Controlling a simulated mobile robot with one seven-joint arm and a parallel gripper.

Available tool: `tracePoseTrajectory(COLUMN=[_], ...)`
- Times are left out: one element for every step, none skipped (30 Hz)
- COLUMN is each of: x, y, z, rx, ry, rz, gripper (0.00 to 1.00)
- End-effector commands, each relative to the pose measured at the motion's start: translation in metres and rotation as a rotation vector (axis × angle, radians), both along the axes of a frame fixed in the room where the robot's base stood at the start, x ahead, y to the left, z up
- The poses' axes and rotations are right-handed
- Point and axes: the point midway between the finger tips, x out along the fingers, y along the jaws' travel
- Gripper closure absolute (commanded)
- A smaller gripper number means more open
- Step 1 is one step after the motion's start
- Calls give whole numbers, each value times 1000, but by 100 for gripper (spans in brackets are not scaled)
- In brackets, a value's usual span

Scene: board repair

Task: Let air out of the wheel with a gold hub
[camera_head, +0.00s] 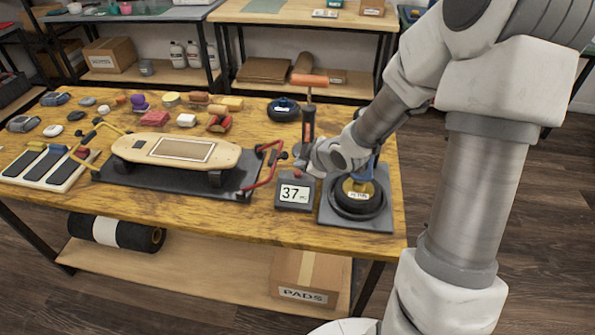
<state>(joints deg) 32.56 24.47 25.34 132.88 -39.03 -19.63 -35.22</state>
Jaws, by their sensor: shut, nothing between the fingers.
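The wheel with a gold hub (359,187) lies flat on a dark grey plate (383,217) at the right end of the table. A blue part rises behind the hub; my wrist partly covers it. A gauge box (295,193) left of the wheel reads 37. An upright pump with an orange handle (307,80) stands behind the gauge. My gripper (314,168) is up and left of the wheel, close to the pump's lower part. Its fingers are small here and look shut and empty; I cannot tell whether they touch anything.
A wooden skateboard deck (178,150) lies on a black mat (130,181) between yellow and red clamps. Another black wheel (283,110) with a blue hub sits at the back. Several small coloured items fill the table's back left. A grip-strip board (50,168) lies at left.

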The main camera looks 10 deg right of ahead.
Motion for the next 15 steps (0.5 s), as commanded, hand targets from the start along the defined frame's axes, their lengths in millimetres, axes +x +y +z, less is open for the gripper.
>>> tracePoseTrajectory(x=[0, 0, 0, 0, 0, 0, 0, 0, 0, 0, 0, 0, 0, 0, 0], y=[0, 0, 0, 0, 0, 0, 0, 0, 0, 1, 0, 0, 0, 0, 0], z=[0, 0, 0, -1, -2, -3, -4, -6, -7, -8, -9, -9, -9, -9, -9], rx=[0, 0, 0, 0, 0, 0, 0, -1, 0, 0, 0, 0, 0, 0, 0], ry=[0, 0, 0, 0, 0, 0, 0, 0, -1, 0, 0, -1, -1, -1, -1], rz=[0, 0, 0, 0, 0, 0, 0, 1, 1, 2, 2, 1, 1, 1, 1], gripper=[100, 100, 100, 100, 100, 100, 100, 100, 100, 100, 100, 100, 100, 100, 100])
